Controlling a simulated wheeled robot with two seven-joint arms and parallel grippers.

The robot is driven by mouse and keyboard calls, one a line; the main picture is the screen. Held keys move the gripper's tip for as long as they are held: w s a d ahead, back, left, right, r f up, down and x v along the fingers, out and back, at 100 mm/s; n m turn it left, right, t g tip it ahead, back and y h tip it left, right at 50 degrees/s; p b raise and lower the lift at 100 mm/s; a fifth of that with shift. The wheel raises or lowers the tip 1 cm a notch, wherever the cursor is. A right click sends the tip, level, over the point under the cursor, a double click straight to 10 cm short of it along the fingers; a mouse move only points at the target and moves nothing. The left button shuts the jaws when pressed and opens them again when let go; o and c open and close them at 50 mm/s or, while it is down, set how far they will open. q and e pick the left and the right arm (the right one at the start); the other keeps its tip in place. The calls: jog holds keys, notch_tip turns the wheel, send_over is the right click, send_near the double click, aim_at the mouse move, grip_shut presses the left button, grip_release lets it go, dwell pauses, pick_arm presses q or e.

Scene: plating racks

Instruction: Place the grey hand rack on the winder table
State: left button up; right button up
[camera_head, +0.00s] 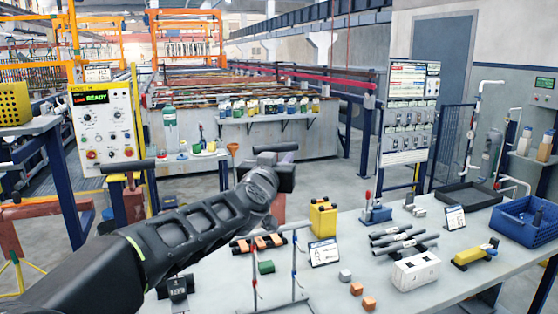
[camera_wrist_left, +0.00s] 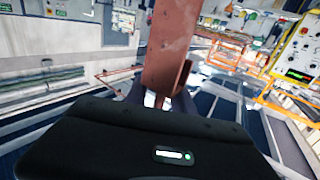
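A thin grey wire frame (camera_head: 294,265), which looks like the hand rack, stands upright at the front of the grey table, with small red and blue parts on its uprights. My left arm reaches in from the left, and its black gripper (camera_head: 275,165) is above and behind this frame, apart from it. In the left wrist view a rust-red bar (camera_wrist_left: 172,45) lies ahead of the gripper (camera_wrist_left: 165,101); whether the fingers touch it is unclear. The finger gap is partly hidden. I cannot tell which surface is the winder table. My right gripper is out of view.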

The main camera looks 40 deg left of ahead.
pick_arm(q)
jog(key=v, duration=1.2)
jog(key=shift+b, duration=0.3)
dwell(0.3)
